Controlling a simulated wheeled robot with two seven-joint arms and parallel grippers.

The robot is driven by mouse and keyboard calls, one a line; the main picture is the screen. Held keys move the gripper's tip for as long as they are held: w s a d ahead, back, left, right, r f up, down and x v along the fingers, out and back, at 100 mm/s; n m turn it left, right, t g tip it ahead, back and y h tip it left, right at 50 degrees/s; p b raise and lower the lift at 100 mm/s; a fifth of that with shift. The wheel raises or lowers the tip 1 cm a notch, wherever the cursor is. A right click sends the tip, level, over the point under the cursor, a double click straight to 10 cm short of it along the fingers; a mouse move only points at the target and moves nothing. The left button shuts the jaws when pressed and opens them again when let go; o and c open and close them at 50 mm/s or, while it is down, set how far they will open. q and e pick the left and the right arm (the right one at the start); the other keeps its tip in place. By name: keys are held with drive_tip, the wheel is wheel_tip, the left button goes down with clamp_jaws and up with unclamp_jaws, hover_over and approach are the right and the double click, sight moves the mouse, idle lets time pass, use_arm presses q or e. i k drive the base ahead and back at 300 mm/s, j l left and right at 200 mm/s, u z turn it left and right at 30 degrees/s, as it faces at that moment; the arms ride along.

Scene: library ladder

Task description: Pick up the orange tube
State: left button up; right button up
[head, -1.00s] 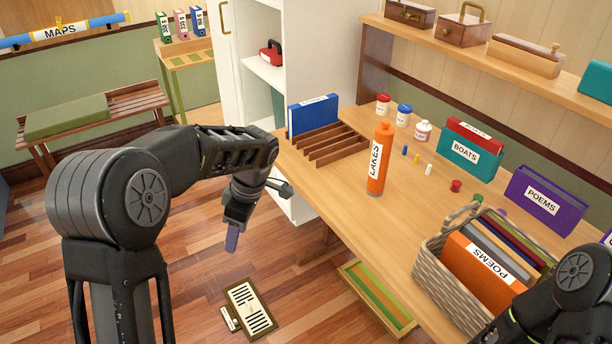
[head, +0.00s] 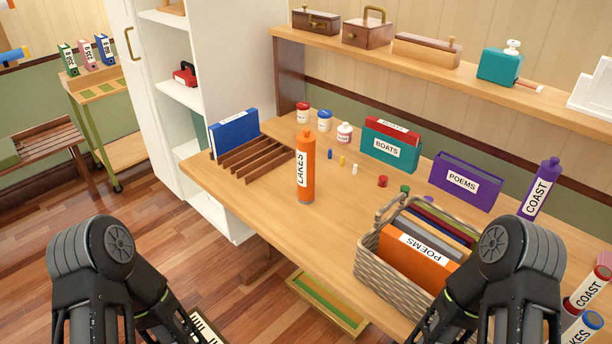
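The orange tube (head: 306,172), labelled LAKES, stands upright on the wooden desk (head: 262,208), just right of the slotted wooden rack. Nothing touches it. My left arm is at the lower left and my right arm is at the lower right, in front of the basket. Both grippers are outside the picture or hidden, so I cannot see their fingers.
A rack (head: 248,158) holds a blue book (head: 234,133). A wicker basket (head: 372,262) of folders stands right of the tube. A purple tube (head: 540,187) stands at the right. The desk in front of the tube is clear.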

sight(306, 152)
drive_tip(key=i+j+z, duration=0.1)
drive_tip(key=z, duration=1)
drive_tip(key=j+z, duration=0.45)
drive_tip(key=j, duration=0.25)
drive_tip(key=k+j+z, duration=0.1)
drive_tip(key=j+z, duration=0.4)
drive_tip(key=j, duration=0.2)
drive_tip(key=k+j, duration=0.1)
drive_tip(key=j, duration=0.35)
drive_tip(key=k+j, duration=0.1)
drive_tip(key=j, duration=0.35)
